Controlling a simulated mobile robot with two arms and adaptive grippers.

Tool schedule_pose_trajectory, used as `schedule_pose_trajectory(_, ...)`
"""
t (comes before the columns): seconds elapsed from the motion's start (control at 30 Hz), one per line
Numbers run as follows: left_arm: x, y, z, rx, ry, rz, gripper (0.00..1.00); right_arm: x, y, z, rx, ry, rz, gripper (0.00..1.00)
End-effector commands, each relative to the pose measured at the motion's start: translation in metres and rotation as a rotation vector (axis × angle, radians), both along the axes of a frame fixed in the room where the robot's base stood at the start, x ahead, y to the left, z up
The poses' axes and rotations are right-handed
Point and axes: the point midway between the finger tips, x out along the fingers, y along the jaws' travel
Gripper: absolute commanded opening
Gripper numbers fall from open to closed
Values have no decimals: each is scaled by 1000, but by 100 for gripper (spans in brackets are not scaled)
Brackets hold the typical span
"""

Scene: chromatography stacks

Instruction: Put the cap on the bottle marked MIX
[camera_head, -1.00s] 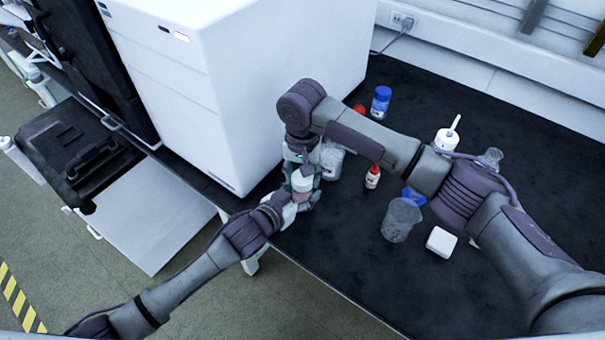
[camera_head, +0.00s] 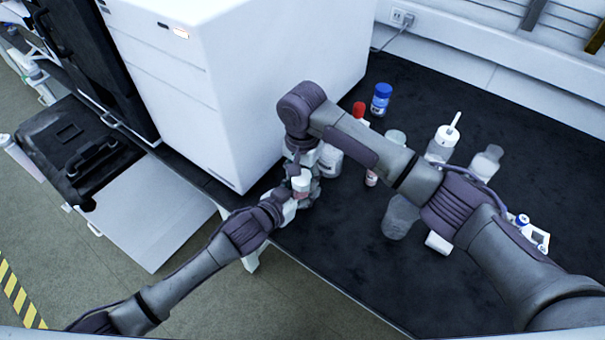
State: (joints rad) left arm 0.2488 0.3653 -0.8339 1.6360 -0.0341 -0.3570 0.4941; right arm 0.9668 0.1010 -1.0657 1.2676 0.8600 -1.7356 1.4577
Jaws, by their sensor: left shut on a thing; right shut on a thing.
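My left gripper (camera_head: 290,204) and my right gripper (camera_head: 302,160) meet at the front-left edge of the black bench. A small white bottle (camera_head: 301,184) with a pinkish band stands between them. My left gripper is shut on this bottle from below. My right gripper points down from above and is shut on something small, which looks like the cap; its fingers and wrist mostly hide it. I cannot tell whether cap and bottle touch. No MIX marking is readable at this size.
A blue-capped jar (camera_head: 381,99) and a red-capped bottle (camera_head: 358,110) stand behind my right arm. A white bottle with a spout (camera_head: 442,143), a clear bottle (camera_head: 486,161) and a clear beaker (camera_head: 400,217) stand nearby. A large white instrument (camera_head: 230,80) bounds the left.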

Motion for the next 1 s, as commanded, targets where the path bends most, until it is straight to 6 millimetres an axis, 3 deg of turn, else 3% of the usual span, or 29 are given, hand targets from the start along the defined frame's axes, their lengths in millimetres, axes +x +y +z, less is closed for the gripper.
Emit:
schedule_pose_trajectory(0.3, 0, 0, -1, 1, 1, 1, 0, -3, 4, -1, 5, 14, -1039, 31)
schedule_pose_trajectory(0.5, 0, 0, -1, 2, 2, 1, 0, -1, 3, -1, 3, 10, -1535, 31)
schedule_pose_trajectory(0.63, 0, 0, -1, 2, 2, 1, 0, -1, 1, -1, -2, 6, -1647, 31)
schedule_pose_trajectory(0.9, 0, 1, -1, 2, 2, 1, 0, 0, 1, -1, -1, 3, -1651, 31)
schedule_pose_trajectory(0.93, 0, 1, -1, 2, 2, 1, 0, 0, 1, -1, -1, 3, -1651, 57)
schedule_pose_trajectory(1.0, 0, 1, -1, 2, 2, 1, 0, 0, 1, -1, -1, 3, -1650, 69)
